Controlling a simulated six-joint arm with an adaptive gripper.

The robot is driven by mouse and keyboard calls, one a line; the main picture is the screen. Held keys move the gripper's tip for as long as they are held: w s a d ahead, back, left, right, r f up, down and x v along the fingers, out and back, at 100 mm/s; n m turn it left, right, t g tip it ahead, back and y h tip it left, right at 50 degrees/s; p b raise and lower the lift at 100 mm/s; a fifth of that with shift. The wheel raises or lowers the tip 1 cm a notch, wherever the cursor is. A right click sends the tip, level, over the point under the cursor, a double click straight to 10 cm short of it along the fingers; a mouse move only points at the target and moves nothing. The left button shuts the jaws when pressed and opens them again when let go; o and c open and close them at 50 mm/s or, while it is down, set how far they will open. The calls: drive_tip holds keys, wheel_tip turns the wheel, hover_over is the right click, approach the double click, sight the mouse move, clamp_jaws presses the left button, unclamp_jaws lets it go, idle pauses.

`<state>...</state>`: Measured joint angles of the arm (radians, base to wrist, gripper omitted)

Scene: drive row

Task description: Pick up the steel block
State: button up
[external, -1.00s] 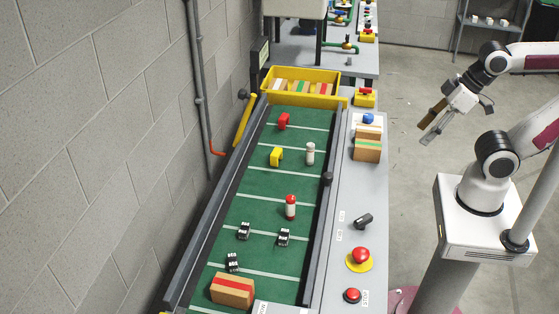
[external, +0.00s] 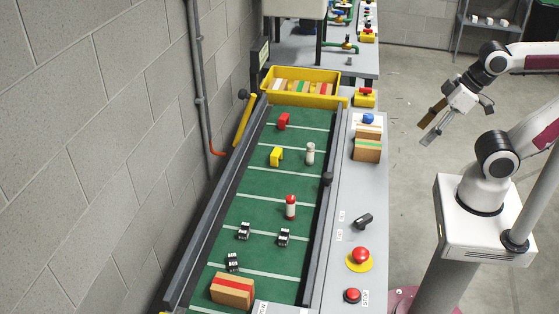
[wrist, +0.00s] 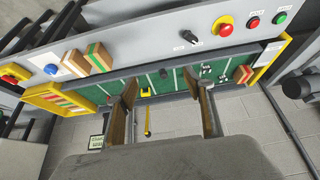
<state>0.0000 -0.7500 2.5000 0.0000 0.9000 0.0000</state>
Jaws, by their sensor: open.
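I cannot pick out a steel block with certainty. A small grey piece (external: 349,61) on the far table is too small to tell its shape or material. A pale grey-white upright cylinder (external: 310,154) stands on the green belt. My gripper (external: 429,127) is open and empty in the air right of the conveyor, well apart from everything on it. In the wrist view its two brown-padded fingers (wrist: 165,95) stand apart, with the belt seen beyond them and nothing between them.
The green belt (external: 258,185) carries red and yellow arches, a red-white cylinder, several small black-and-white pieces and a striped box (external: 232,290). A yellow bin (external: 270,95) closes its far end. Boxes (external: 367,150) and buttons (external: 361,256) occupy the grey side panel.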

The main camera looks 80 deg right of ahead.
drive_tip(key=shift+w, duration=0.15)
drive_tip(key=w+a+f+t+y, duration=0.1)
drive_tip(key=w+a+f, duration=0.2)
drive_tip(key=w, duration=0.4)
drive_tip(key=w+a+f+n+t, duration=0.1)
drive_tip(key=w+a+f, duration=0.1)
drive_tip(key=w+a, duration=0.35)
drive_tip(key=w+a+f+t+y, duration=0.1)
drive_tip(key=w+f, duration=0.2)
drive_tip(key=w, duration=0.6)
drive_tip(key=w+a+f+t, duration=0.2)
drive_tip(key=w+a+f, duration=0.4)
drive_tip(key=f, duration=0.2)
drive_tip(key=n+t, duration=0.1)
drive_tip(key=t, duration=0.1)
approach(285, 233)
drive_tip(key=shift+w+r, duration=0.3)
drive_tip(key=shift+w, duration=0.3)
drive_tip(key=shift+s+a+f, duration=0.1)
drive_tip(key=shift+a+f, duration=0.2)
drive_tip(key=shift+f, duration=0.25)
drive_tip(key=shift+x, duration=0.8)
